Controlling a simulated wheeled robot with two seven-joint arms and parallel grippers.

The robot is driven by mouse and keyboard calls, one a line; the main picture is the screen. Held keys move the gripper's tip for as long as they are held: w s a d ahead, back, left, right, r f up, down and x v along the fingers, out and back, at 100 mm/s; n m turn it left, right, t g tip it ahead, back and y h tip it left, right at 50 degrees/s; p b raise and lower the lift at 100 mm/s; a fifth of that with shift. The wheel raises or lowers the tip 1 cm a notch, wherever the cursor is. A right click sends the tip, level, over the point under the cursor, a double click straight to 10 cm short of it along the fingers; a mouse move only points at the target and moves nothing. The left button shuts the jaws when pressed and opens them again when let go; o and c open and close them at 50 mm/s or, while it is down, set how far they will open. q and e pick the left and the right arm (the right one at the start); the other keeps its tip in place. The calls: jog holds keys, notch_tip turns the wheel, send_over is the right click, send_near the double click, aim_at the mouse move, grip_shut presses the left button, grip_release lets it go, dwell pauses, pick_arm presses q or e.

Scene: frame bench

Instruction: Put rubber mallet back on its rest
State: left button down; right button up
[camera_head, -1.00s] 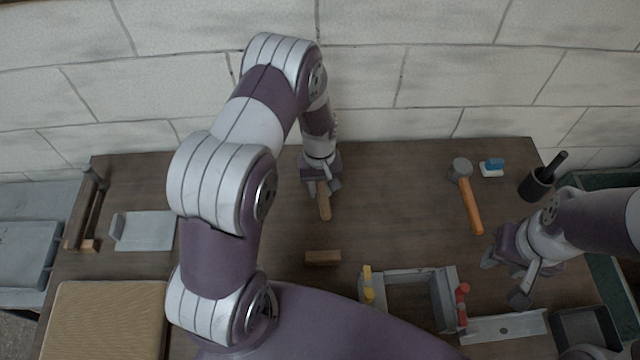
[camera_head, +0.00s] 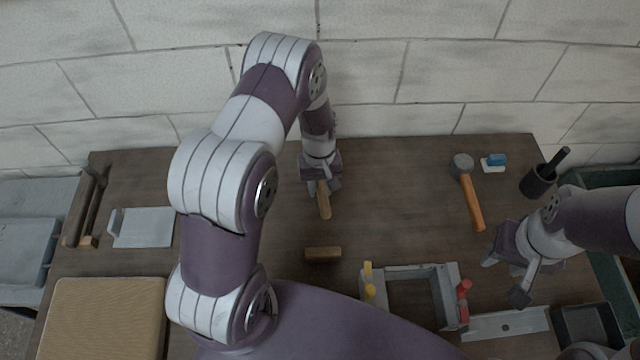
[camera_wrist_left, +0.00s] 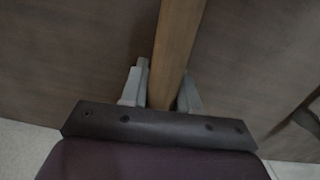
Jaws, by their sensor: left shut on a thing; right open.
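A mallet (camera_head: 469,192) with a dull grey head and an orange handle lies on the table at the right, its head towards the wall. My left gripper (camera_head: 322,187) is well to its left, shut on a wooden bar (camera_head: 324,204) that points towards the table's front. In the left wrist view the bar (camera_wrist_left: 175,45) runs between the two fingers (camera_wrist_left: 162,90); its far end is out of frame. My right gripper (camera_head: 505,277) is open and empty, nearer the front than the mallet's handle. I cannot tell which thing is the mallet's rest.
A wooden block (camera_head: 322,254) lies in front of the left gripper. A grey frame (camera_head: 412,272) with yellow and red clamps stands at the front. A blue-topped brush (camera_head: 494,163) and a black cup (camera_head: 538,181) are at the right, a grey plate (camera_head: 143,228) at the left.

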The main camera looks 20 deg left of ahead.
pick_arm(q)
jog(key=shift+f+b, duration=0.5)
jog(key=shift+f, duration=0.2)
pick_arm(e)
jog(key=shift+f, duration=0.5)
pick_arm(q)
jog(key=c, duration=0.8)
grip_release()
jog(key=shift+o, duration=0.2)
